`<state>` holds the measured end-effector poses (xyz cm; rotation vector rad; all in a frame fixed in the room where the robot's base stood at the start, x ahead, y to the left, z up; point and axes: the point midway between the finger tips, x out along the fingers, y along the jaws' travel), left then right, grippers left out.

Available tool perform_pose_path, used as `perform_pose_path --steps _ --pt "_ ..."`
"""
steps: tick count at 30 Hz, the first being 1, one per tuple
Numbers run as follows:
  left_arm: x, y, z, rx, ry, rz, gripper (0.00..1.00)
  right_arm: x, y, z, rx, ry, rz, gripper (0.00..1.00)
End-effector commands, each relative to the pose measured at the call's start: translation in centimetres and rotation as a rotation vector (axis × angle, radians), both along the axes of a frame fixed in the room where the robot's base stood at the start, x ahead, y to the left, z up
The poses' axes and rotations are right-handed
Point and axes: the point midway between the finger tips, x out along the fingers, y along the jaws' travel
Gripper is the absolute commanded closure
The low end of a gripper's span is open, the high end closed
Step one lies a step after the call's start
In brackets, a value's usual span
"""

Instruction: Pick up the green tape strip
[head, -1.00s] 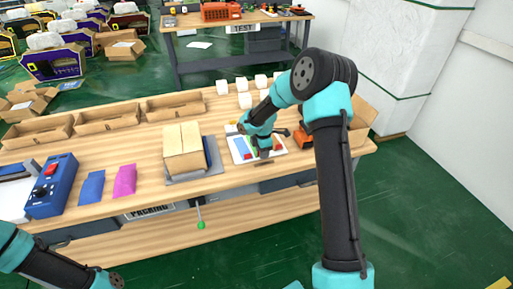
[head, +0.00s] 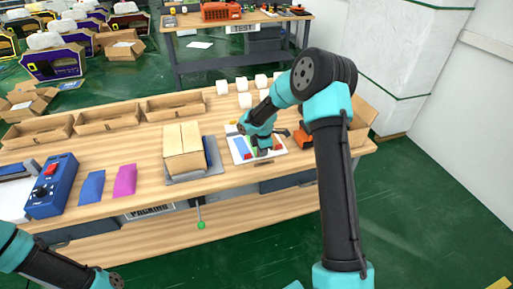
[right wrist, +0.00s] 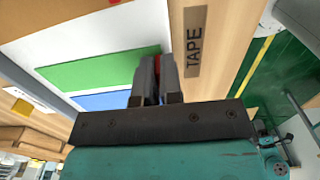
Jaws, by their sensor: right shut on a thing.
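The green tape strip (right wrist: 95,68) lies along a white board in the right wrist view, and its right end meets my fingers. My right gripper (right wrist: 152,72) is shut on the green tape strip at that end, low over the board; the fingers hide the grip itself. It also shows in the head view (head: 263,151). My left arm shows at the lower left of the head view, but its fingers are out of frame.
A blue strip (right wrist: 105,100) lies beside the green one on the white board (right wrist: 40,48). A "TAPE" label (right wrist: 194,42) is on the table edge. A cardboard box (head: 183,150) stands left of the board, and white cubes (head: 242,92) stand behind it. An orange tool (head: 304,136) lies to the right.

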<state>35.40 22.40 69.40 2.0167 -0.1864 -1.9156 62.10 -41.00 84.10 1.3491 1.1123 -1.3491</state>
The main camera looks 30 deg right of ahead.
Motion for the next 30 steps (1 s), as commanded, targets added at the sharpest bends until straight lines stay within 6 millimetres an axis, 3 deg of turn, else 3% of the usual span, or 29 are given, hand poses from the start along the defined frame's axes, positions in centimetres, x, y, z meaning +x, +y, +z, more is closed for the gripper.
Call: perform_pose_path --steps 11,21,30 --pt "0.0 0.0 0.0 0.000 0.000 0.000 1.00 0.0 0.0 0.4 0.000 -0.001 0.000 1.00" --pt "0.0 0.0 0.0 0.000 0.000 0.000 1.00 0.1 0.0 3.8 -0.001 -0.004 0.000 1.00" --pt "0.0 0.0 0.0 0.000 0.000 0.000 1.00 -3.8 2.5 4.0 0.000 0.001 0.002 1.00"
